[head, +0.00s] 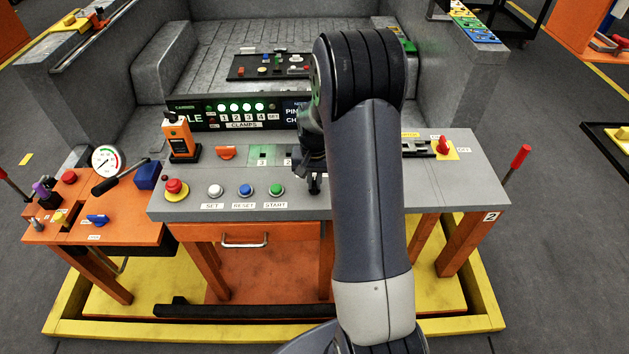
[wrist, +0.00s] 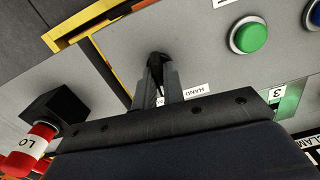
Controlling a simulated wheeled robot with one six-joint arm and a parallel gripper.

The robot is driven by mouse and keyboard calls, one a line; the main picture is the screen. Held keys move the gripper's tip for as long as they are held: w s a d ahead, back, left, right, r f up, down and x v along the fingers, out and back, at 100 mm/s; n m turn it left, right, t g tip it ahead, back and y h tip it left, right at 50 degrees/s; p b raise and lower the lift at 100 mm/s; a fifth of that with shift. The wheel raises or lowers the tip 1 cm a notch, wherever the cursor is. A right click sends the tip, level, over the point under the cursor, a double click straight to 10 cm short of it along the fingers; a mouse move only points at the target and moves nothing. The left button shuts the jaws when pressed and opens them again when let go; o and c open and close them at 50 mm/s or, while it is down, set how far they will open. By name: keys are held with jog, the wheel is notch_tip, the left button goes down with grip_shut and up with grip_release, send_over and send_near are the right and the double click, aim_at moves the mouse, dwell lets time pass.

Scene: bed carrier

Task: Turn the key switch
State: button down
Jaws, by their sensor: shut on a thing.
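The key switch shows in the wrist view as a small black knob (wrist: 157,59) on the grey panel, with a partly covered white label reading HAND (wrist: 196,91) beside it. My gripper (wrist: 155,76) reaches down to the panel and is shut on the black knob; the fingers cover most of it, so its exact angle is hard to tell. In the head view my gripper (head: 314,185) is at the panel, right of the green START button (head: 277,190). My arm hides the panel behind it, and the switch is not clearly seen there.
Blue RESET (head: 246,191) and white SET (head: 215,191) buttons and a red emergency stop (head: 174,188) lie left along the panel. A red cylinder marked LO (wrist: 30,150) with a black block (wrist: 56,105) stands near my gripper.

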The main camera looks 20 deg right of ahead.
aim_at(315, 181)
jog(key=m+b, duration=0.1)
jog(key=m, duration=0.2)
jog(key=shift+m, duration=0.4)
jog(key=shift+m+b, duration=0.65)
jog(key=shift+m, duration=1.35)
jog(key=c, duration=1.5)
grip_release()
notch_tip(315, 181, up, 11)
jog(key=shift+b, duration=0.35)
jog(key=shift+f, duration=0.2)
